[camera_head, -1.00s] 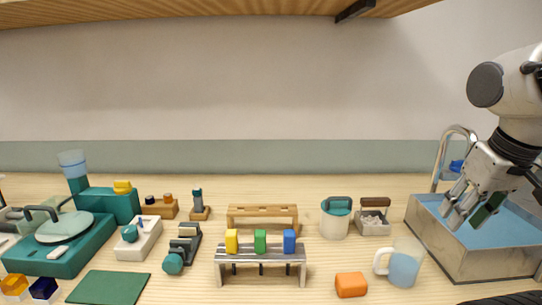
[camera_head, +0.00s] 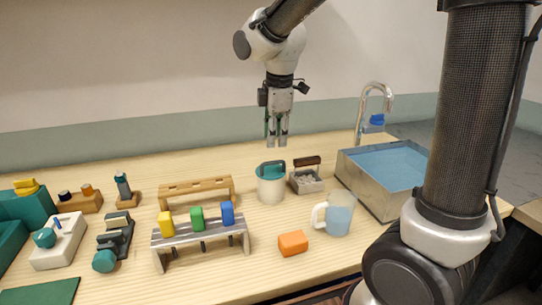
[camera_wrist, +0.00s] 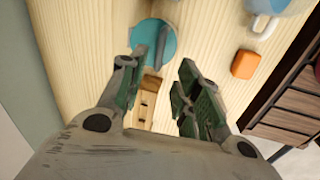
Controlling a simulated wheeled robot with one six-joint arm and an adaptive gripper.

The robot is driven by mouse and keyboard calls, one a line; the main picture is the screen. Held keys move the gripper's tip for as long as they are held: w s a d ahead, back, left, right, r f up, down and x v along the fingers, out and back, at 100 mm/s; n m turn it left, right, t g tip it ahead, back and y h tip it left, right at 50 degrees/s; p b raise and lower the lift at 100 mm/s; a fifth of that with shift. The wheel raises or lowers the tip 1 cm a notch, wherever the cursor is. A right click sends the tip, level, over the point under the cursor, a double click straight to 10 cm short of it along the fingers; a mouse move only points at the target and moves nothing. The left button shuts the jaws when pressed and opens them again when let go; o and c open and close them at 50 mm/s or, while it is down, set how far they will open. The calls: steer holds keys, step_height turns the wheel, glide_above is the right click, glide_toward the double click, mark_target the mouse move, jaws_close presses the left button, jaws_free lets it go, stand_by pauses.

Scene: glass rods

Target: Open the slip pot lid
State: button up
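The slip pot (camera_head: 270,191) is a white round pot on the wooden table, left of the sink. Its teal lid (camera_head: 265,171) with a dark teal handle sits on top and closes the pot. In the wrist view the lid (camera_wrist: 143,45) shows as a teal disc with a raised bar handle, beyond the fingertips. My gripper (camera_head: 277,143) points down above and slightly behind the lid, apart from it. In the wrist view my gripper (camera_wrist: 160,80) has its fingers spread, with nothing between them touching them.
A small tray (camera_head: 306,182) with a dark handle stands right of the pot. A wooden rack (camera_head: 197,188) and a bench with colored blocks (camera_head: 200,235) stand left.

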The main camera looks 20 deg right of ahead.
mark_target(274, 162)
steer(key=shift+n, duration=0.6)
steer(key=f, duration=0.2)
steer(key=w+f, duration=0.1)
steer(key=f, duration=0.4)
steer(key=shift+w+f, duration=0.3)
steer(key=shift+f, duration=0.1)
steer(key=shift+c, duration=0.5)
jaws_close()
